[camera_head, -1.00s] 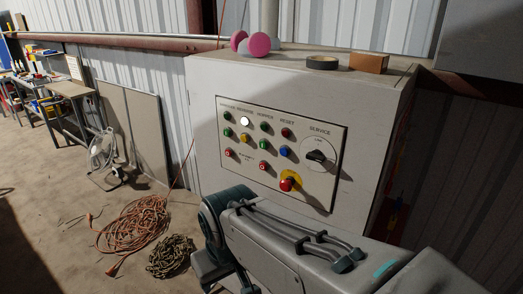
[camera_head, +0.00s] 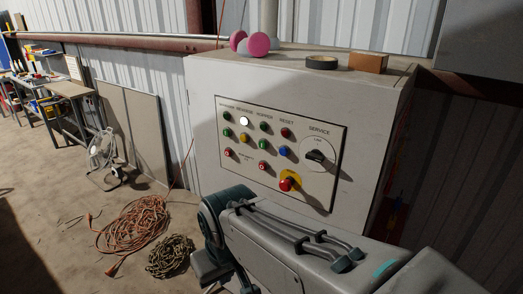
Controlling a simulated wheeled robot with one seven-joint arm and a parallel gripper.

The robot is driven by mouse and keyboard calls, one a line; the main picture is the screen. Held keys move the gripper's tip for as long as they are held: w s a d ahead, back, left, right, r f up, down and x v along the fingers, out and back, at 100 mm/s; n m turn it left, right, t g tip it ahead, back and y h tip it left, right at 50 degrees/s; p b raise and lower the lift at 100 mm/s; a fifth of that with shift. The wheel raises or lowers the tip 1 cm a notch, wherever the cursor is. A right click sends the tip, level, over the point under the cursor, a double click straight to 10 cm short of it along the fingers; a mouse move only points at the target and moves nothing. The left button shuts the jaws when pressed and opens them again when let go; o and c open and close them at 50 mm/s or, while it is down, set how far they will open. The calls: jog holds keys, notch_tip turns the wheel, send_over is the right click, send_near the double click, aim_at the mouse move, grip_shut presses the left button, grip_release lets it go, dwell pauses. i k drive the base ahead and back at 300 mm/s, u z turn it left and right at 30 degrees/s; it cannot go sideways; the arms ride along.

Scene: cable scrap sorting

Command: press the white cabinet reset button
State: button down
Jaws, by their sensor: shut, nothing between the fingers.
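The white cabinet (camera_head: 205,140) stands against the wall and carries a pale control panel (camera_head: 310,195). A white round button (camera_head: 244,121) sits in the panel's top row, second from the left, and looks bright. The word RESET is printed above the right-hand button column, over a dark red button (camera_head: 286,132) with a blue button (camera_head: 284,150) below it. My arm reaches across the lower right, in front of the cabinet's lower part. My gripper cannot be made out in this view. Nothing covers the buttons.
A red emergency knob (camera_head: 289,181) on yellow and a black service switch (camera_head: 317,155) stick out from the panel. Pink discs (camera_head: 259,44), a tape roll (camera_head: 322,62) and a brown box (camera_head: 369,63) lie on the cabinet. An orange cable coil (camera_head: 135,222) and a chain (camera_head: 170,257) lie on the floor.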

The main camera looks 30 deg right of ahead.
aim_at(283, 151)
jog(key=k, duration=0.5)
jog(key=u, duration=1.15)
jog(key=i, duration=1.1)
jog(key=z, duration=2.8)
